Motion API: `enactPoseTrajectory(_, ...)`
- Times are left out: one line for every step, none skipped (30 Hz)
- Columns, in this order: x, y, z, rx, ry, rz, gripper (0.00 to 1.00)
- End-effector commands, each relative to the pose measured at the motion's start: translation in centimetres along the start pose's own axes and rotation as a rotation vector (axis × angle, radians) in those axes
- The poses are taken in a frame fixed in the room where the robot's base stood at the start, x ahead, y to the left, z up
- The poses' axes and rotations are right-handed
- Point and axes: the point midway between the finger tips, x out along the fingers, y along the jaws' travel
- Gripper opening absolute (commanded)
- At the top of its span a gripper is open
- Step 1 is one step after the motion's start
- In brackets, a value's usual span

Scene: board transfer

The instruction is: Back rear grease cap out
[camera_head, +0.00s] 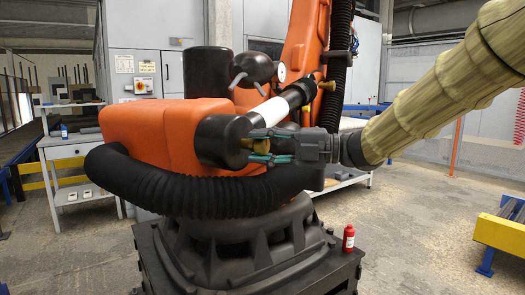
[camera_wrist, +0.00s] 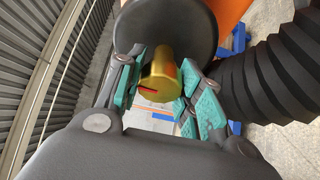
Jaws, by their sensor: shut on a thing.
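The rear grease cap is a gold cylinder (camera_wrist: 160,72) with a small red mark, standing out from a black round housing in the wrist view. In the head view the cap (camera_head: 247,143) shows as a small brass spot on the black end housing (camera_head: 216,140) of the orange machine. My gripper (camera_head: 258,148) reaches in from the right and is shut on this cap. In the wrist view the green pads of my gripper (camera_wrist: 161,84) lie on either side of the cap. How far the cap sits in the housing cannot be told.
A second brass cap (camera_head: 328,86) shows higher up on the orange machine. A thick black corrugated hose (camera_head: 200,190) curves below the housing. A red bottle (camera_head: 348,239) stands on the dark base at the right. The floor at right is partly clear, with a yellow-blue stand (camera_head: 500,232).

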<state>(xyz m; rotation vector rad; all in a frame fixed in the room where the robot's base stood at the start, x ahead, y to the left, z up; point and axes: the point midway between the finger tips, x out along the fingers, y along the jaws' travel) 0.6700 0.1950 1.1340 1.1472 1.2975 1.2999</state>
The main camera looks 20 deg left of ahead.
Motion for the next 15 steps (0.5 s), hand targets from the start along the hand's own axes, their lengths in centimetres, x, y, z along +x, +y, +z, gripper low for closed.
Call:
enactPoseTrajectory(0.02,-0.13,0.00,-0.005,0.000,-0.003,0.12)
enactPoseTrajectory(0.02,-0.11,0.00,-0.008,0.000,-0.004,0.12)
enactPoseTrajectory(0.02,-0.10,0.00,-0.011,0.000,-0.005,0.12)
enactPoseTrajectory(0.02,-0.09,0.00,-0.012,0.000,-0.005,0.12)
enactPoseTrajectory(0.01,-0.08,0.00,-0.013,0.000,-0.005,0.12)
enactPoseTrajectory(0.01,-0.07,0.00,-0.013,0.000,-0.006,0.12)
enactPoseTrajectory(0.01,-0.06,0.00,-0.014,0.000,-0.006,0.12)
enactPoseTrajectory(0.01,-0.06,0.00,-0.014,0.000,-0.006,0.12)
enactPoseTrajectory(0.01,-0.06,0.00,-0.013,0.000,-0.005,0.12)
enactPoseTrajectory(0.01,-0.06,0.00,-0.013,0.000,-0.005,0.12)
enactPoseTrajectory(0.01,-0.05,0.00,-0.013,0.000,-0.005,0.12)
enactPoseTrajectory(0.01,-0.05,0.00,-0.013,0.000,-0.005,0.12)
enactPoseTrajectory(0.01,-0.05,0.00,-0.013,0.000,-0.005,0.12)
enactPoseTrajectory(0.01,-0.05,0.00,-0.013,0.000,-0.005,0.12)
enactPoseTrajectory(0.01,-0.05,0.00,-0.013,0.000,-0.005,0.41)
